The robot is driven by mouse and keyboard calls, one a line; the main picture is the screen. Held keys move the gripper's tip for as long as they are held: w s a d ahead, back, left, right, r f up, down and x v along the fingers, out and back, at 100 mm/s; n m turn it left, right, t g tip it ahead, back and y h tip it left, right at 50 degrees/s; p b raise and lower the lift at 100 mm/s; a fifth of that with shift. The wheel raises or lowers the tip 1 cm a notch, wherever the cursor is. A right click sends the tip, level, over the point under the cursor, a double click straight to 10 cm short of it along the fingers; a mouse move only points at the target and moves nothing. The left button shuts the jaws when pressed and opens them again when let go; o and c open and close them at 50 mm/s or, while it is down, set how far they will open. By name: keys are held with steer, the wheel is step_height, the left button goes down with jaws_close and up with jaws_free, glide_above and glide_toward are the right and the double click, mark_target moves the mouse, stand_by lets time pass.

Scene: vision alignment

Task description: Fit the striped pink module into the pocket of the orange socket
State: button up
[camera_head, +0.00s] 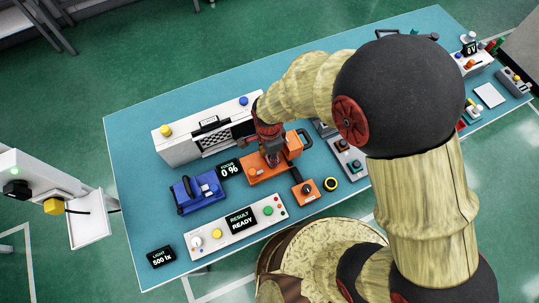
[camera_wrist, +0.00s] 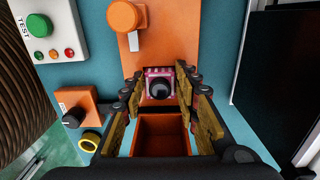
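The striped pink module (camera_wrist: 160,86), with a round black lens, sits between my fingertips in the wrist view, and both fingers appear to press its sides. My gripper (camera_wrist: 162,92) is closed to about the module's width. The orange socket (camera_wrist: 162,40) lies beyond, with its rectangular pocket (camera_wrist: 161,137) open and empty, below the module in the picture. In the head view my gripper (camera_head: 271,158) is over the orange socket (camera_head: 257,175); the module cannot be made out there. Whether the module touches the socket is unclear.
An orange knob (camera_wrist: 124,15) stands on the socket. A blue device (camera_head: 197,190), a white instrument case (camera_head: 185,148), a control panel with a "RESULT READY" display (camera_head: 238,222), a small orange box (camera_head: 306,192) and a yellow ring (camera_head: 331,184) surround it on the blue table (camera_head: 130,140).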

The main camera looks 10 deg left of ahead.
steer(key=o, duration=0.4)
steer(key=shift+r, duration=0.15)
step_height(320, 180, up, 12)
steer(key=p, duration=0.3)
steer(key=w+d+r+n+t+y, duration=0.15)
steer(key=d+r+n, duration=0.25)
steer(key=d+r, duration=0.75)
steer(key=s+d+r+n+t, duration=0.1)
steer(key=s+d+r+n, duration=0.1)
steer(key=s+d+r, duration=0.1)
steer(key=s+d+r+n+t+h, duration=0.1)
steer(key=s+d+r+n+t, duration=0.1)
steer(key=d+r, duration=0.3)
steer(key=s+d+r+n+t, duration=0.1)
steer(key=s+d+r+n, duration=0.2)
steer(key=d+r, duration=0.1)
steer(key=shift+s+d+r+n+t, duration=0.1)
steer(key=shift+s+r+n+t, duration=0.15)
steer(key=shift+s+r+n, duration=0.15)
